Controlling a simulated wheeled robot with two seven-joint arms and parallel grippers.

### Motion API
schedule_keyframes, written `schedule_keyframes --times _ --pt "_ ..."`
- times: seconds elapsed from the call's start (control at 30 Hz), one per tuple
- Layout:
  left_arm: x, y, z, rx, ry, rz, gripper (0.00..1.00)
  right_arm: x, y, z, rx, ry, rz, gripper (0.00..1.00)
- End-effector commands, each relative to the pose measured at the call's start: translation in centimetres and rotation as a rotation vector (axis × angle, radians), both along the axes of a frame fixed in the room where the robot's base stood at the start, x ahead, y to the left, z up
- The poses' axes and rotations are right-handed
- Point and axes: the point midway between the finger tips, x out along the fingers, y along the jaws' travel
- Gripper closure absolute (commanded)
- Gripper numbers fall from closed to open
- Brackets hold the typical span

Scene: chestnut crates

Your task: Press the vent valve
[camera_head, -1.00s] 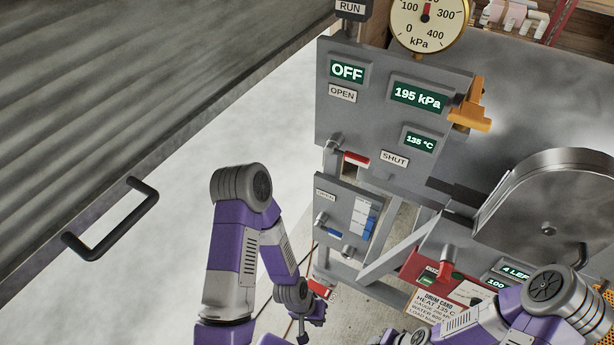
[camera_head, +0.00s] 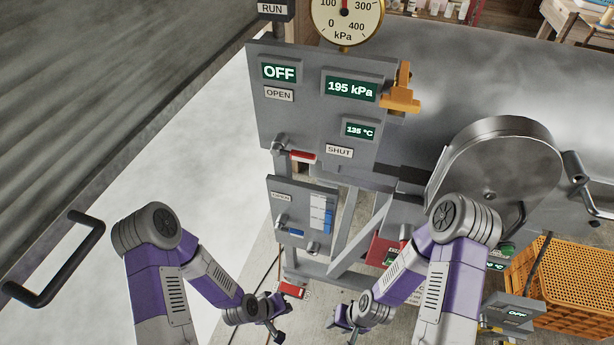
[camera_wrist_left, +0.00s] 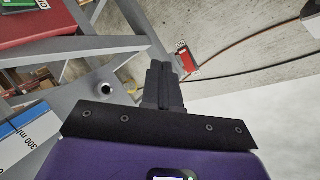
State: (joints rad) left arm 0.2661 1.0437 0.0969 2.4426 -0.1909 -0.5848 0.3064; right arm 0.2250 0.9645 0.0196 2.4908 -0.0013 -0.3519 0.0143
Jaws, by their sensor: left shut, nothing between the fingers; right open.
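No part in view is legibly marked as the vent valve. An orange handle (camera_head: 402,95) sticks out from the right edge of the grey panel (camera_head: 300,130), beside the 195 kPa display. A red-handled lever (camera_head: 302,156) sits at the panel's lower edge, near a SHUT label. My left gripper (camera_head: 276,314) is low in the head view, below these parts; in the left wrist view its fingers (camera_wrist_left: 164,82) are shut and empty. My right gripper (camera_head: 342,326) is open, low in the middle, apart from the panel.
A round gauge (camera_head: 345,14) tops the panel. A smaller panel (camera_head: 303,215) with blue parts hangs below it. A round metal door (camera_head: 500,175) and an orange crate (camera_head: 565,290) are at right. A black handle (camera_head: 60,262) is at left.

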Motion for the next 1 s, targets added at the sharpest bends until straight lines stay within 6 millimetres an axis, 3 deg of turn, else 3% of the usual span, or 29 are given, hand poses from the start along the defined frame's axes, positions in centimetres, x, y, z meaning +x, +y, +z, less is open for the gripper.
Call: schedule_keyframes --times 0.17,0.3,0.37,0.5,0.6,0.8,1.0 --pt "6.6 -6.5 4.6 -0.444 -0.17 0.315 1.0 0.0 0.0 0.4 0.0 0.0 0.0 0.6" --pt "10.3 -9.9 11.5 -0.954 -0.197 0.536 1.0 0.0 0.0 0.6 0.0 0.0 0.0 0.6" --pt "11.2 -10.3 14.9 -1.195 -0.176 0.605 1.0 0.0 0.0 0.8 0.0 0.0 0.0 0.6" --pt "11.9 -9.2 21.6 -1.726 -0.07 0.677 1.0 0.0 0.0 0.9 0.0 0.0 0.0 0.6" --pt "11.6 -7.5 24.8 -2.02 0.021 0.662 1.0 0.0 0.0 1.0 0.0 0.0 0.0 0.6" --pt "11.0 -5.2 27.4 -2.318 0.14 0.597 1.0 0.0 0.0 1.1 0.0 0.0 0.0 0.6" --pt "10.9 -5.0 27.6 -2.349 0.157 0.587 1.0 0.0 0.0 1.1 0.0 0.0 0.0 0.6"
